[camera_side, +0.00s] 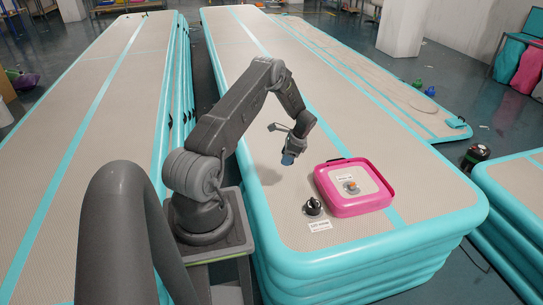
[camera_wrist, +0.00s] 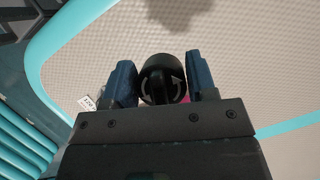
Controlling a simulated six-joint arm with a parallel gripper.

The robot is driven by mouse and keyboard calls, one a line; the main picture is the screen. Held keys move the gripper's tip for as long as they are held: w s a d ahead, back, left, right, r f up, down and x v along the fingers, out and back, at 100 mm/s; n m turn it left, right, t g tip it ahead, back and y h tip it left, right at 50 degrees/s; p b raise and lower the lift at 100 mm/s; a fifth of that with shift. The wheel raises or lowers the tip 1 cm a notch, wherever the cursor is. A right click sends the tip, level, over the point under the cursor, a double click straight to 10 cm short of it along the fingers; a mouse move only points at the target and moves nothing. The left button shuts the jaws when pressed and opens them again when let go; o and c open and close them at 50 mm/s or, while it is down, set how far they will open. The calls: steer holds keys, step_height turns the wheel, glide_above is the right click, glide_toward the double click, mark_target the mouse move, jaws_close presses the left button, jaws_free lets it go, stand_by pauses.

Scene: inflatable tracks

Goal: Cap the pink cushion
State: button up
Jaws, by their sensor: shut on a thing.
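The pink cushion (camera_side: 375,207) lies on the grey inflatable track, with an orange and grey valve (camera_side: 351,186) in the middle of its pale top. My gripper (camera_side: 289,158) is above the track, to the left of the cushion and apart from it. In the wrist view its blue fingers are shut on a round black cap (camera_wrist: 161,80) with white arrow marks. In the side view the held cap cannot be made out. A sliver of pink shows behind the cap in the wrist view.
A black knob-like thing (camera_side: 313,206) stands on the track left of the cushion, beside a white label (camera_side: 319,226). The turquoise track edge (camera_side: 345,245) is in front. The track (camera_side: 262,95) behind is clear. Another track (camera_side: 520,190) lies right.

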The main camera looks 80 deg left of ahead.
steer(key=w+d+n+h, duration=0.3)
steer(key=w+n, duration=0.2)
steer(key=n, duration=0.3)
step_height(320, 180, up, 4)
steer(key=n+t+y, duration=0.2)
steer(key=n+t, duration=0.7)
steer(key=n, duration=2.3)
glide_above(354, 183)
steer(key=shift+w+f, duration=0.1)
steer(key=shift+w, duration=0.05)
steer(key=shift+f, duration=2.85)
steer(key=shift+f, duration=2.1)
